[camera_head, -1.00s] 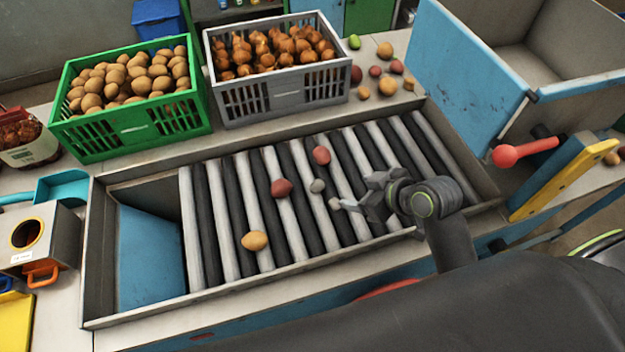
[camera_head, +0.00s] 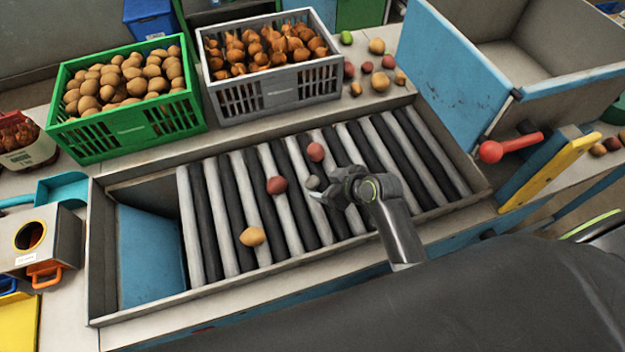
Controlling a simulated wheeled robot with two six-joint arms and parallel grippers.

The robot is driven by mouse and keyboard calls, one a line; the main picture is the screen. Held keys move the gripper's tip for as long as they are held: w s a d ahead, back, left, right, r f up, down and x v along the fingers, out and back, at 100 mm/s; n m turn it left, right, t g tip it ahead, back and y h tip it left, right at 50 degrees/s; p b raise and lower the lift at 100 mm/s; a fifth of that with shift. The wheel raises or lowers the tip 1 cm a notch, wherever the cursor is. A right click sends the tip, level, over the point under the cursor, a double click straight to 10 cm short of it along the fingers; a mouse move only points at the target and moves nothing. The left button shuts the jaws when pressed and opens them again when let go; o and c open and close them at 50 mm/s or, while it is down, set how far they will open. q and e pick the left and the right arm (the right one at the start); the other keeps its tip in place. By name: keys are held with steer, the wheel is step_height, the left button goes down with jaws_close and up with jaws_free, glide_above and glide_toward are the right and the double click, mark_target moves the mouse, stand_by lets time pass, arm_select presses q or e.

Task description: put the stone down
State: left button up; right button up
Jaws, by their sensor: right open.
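A small grey stone (camera_head: 313,183) lies on the roller conveyor (camera_head: 205,225), between the red potatoes and my right gripper. My right gripper (camera_head: 322,188) is open, with its fingertips right beside the stone. I cannot tell whether they touch it. One red potato (camera_head: 277,185) lies to the left of the stone and another red potato (camera_head: 316,152) lies behind it. A yellow-brown potato (camera_head: 252,236) lies nearer the front left on the rollers. My left gripper is not in view.
A green crate (camera_head: 130,128) of potatoes and a grey crate (camera_head: 270,92) of onions stand behind the conveyor. A blue chute (camera_head: 150,250) is at its left end. A large blue-sided bin (camera_head: 455,75) and a red-knobbed lever (camera_head: 491,151) stand at the right.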

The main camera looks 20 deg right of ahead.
mark_target(316, 183)
steer(key=shift+w+a+f, duration=0.1)
steer(key=shift+w+a, duration=0.1)
steer(key=shift+w, duration=0.1)
steer(key=p+x, duration=0.1)
steer(key=x, duration=0.1)
steer(key=shift+w+a+f, duration=0.15)
steer(key=shift+w, duration=0.15)
steer(key=shift+w+a+f+p, duration=0.15)
steer(key=shift+w+f+p, duration=0.2)
steer(key=shift+f, duration=0.15)
steer(key=shift+c, duration=0.5)
steer(key=c, duration=1)
